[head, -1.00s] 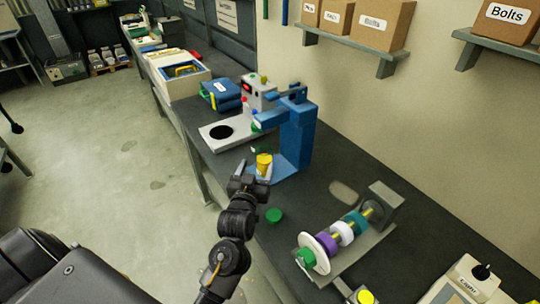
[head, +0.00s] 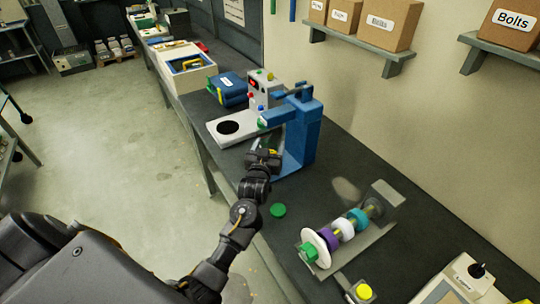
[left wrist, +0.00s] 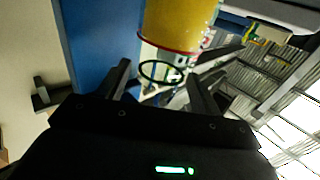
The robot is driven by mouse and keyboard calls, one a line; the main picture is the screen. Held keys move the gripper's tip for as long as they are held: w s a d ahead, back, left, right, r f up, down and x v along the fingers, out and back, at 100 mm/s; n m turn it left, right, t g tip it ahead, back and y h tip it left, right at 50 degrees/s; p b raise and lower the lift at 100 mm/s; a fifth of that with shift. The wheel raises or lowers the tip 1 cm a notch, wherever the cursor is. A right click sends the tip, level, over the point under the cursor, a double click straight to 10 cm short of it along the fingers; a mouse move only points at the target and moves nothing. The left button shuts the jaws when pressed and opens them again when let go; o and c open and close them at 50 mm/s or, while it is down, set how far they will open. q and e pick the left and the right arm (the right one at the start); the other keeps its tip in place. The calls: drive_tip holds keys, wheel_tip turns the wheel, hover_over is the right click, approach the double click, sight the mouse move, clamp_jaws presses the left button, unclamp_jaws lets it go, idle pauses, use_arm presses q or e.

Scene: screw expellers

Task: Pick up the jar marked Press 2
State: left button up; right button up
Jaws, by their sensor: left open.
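My left gripper (head: 265,151) is at the foot of the blue press (head: 299,130) on the bench. Its fingers are open in the left wrist view (left wrist: 158,72). A yellow-filled jar (left wrist: 180,22) with a thin red line near its end shows just beyond the fingertips there, with a clear part and a dark green ring below. The fingers do not appear closed on it; I cannot tell whether they touch it. No readable marking shows on it. In the head view the gripper hides the jar. My right gripper is not in view.
A green disc (head: 278,210) lies on the bench in front of the press. A grey plate with a black hole (head: 243,115) and a blue box (head: 227,92) are behind. Labelled boxes (head: 392,23) sit on wall shelves.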

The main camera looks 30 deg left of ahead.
use_arm(q)
drive_tip(key=shift+w+a, duration=0.1)
drive_tip(key=shift+w, duration=0.35)
drive_tip(key=c, duration=1.4)
clamp_jaws()
drive_tip(key=shift+r, duration=0.15)
